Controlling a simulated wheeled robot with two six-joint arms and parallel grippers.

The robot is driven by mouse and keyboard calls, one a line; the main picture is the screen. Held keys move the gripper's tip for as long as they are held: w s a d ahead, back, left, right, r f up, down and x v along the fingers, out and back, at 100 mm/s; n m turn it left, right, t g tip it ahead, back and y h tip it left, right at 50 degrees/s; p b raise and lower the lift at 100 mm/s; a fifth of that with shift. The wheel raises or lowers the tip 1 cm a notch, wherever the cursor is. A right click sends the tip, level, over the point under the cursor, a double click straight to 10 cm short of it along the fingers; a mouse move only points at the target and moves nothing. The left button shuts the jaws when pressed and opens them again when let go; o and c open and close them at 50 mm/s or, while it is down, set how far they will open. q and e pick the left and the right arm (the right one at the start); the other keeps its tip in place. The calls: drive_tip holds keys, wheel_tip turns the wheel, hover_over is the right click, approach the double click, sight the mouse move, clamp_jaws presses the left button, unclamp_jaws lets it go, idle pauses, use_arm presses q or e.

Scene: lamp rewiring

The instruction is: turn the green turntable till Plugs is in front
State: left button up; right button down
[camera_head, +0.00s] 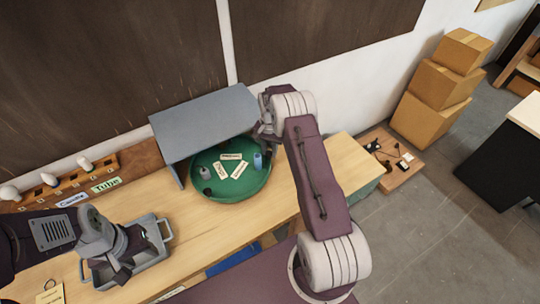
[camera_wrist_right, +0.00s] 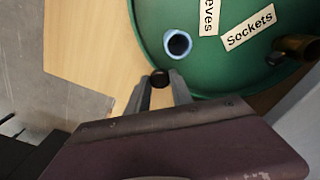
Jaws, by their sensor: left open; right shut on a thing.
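The green turntable (camera_head: 240,196) sits on the bench, partly under a grey shelf. It carries several white label cards, a blue cylinder (camera_head: 258,161) and a grey one (camera_head: 205,173). In the right wrist view, the turntable (camera_wrist_right: 185,15) shows a "Sockets" card (camera_wrist_right: 250,31), a card ending in "eves" (camera_wrist_right: 209,14) and the blue cylinder (camera_wrist_right: 177,43). I cannot make out Plugs. My right gripper (camera_wrist_right: 160,88) is shut on a dark round knob (camera_wrist_right: 159,77) at the turntable's rim. My left gripper (camera_head: 122,268) is open over a grey tray, away from the turntable.
The grey shelf (camera_head: 205,120) overhangs the turntable's back. The grey tray (camera_head: 158,258) stands at the left front. A wooden rack (camera_head: 62,184) with white bulbs and "Candle" and "Tube" labels is at the left back. Bare bench lies between tray and turntable.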

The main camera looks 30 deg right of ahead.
drive_tip(key=shift+w+d, duration=0.1)
drive_tip(key=shift+w, duration=0.25)
idle(0.3)
drive_tip(key=c, duration=1.1)
unclamp_jaws()
drive_tip(key=shift+r, duration=0.1)
drive_tip(key=shift+c, duration=0.2)
drive_tip(key=shift+s, duration=0.15)
drive_tip(key=shift+r+b, duration=0.2)
drive_tip(key=shift+b, duration=0.15)
wheel_tip(320, 180, up, 8)
drive_tip(key=shift+b, duration=1.15)
drive_tip(key=shift+r, duration=0.35)
